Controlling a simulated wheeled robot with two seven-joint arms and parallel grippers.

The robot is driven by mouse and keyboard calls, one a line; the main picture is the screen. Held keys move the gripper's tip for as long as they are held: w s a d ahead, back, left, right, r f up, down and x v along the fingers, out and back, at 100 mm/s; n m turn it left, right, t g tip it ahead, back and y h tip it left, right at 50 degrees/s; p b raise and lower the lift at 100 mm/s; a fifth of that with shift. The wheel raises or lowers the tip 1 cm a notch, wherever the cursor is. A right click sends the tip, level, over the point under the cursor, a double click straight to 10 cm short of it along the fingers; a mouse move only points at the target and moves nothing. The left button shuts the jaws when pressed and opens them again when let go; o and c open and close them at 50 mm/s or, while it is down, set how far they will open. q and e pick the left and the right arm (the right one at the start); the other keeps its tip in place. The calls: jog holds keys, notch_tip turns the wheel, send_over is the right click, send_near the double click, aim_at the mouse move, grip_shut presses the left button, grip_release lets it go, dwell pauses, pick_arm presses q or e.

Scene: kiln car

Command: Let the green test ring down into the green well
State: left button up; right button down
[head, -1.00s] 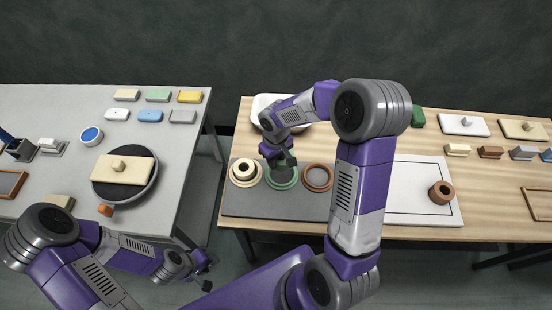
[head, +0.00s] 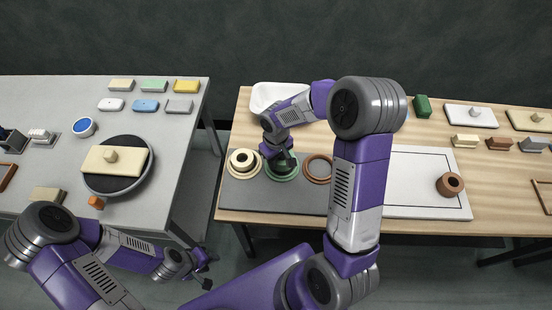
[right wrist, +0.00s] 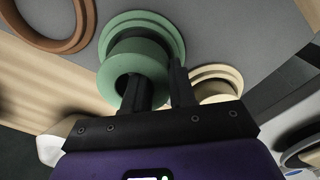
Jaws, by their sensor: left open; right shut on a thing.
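The green test ring (right wrist: 127,72) is a thick green ring with a dark hole, held by my right gripper (right wrist: 157,90). The gripper is shut on the ring's wall. The green well (right wrist: 153,22) is a round, stepped green rim on the grey board, and the ring overlaps it in the right wrist view. I cannot tell whether the ring is inside the well or just above it. In the head view my right gripper (head: 281,158) covers most of the ring over the green well (head: 283,176). My left gripper (head: 207,268) is open and empty in front of the tables.
A cream well with a cream ring (head: 242,161) stands left of the green well, and an empty brown well (head: 318,168) stands right. A brown ring (head: 450,184) lies on the white board (head: 402,190). A white tray (head: 280,93) stands behind. My right arm spans the table's middle.

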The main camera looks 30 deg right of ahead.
jog(key=shift+f+b, duration=1)
jog(key=shift+f, duration=0.1)
dwell(0.6)
jog(key=c, duration=0.8)
grip_release()
jog(key=shift+c, duration=0.2)
notch_tip(320, 180, up, 8)
jog(key=shift+f+p, duration=0.15)
jog(key=shift+p, duration=0.8)
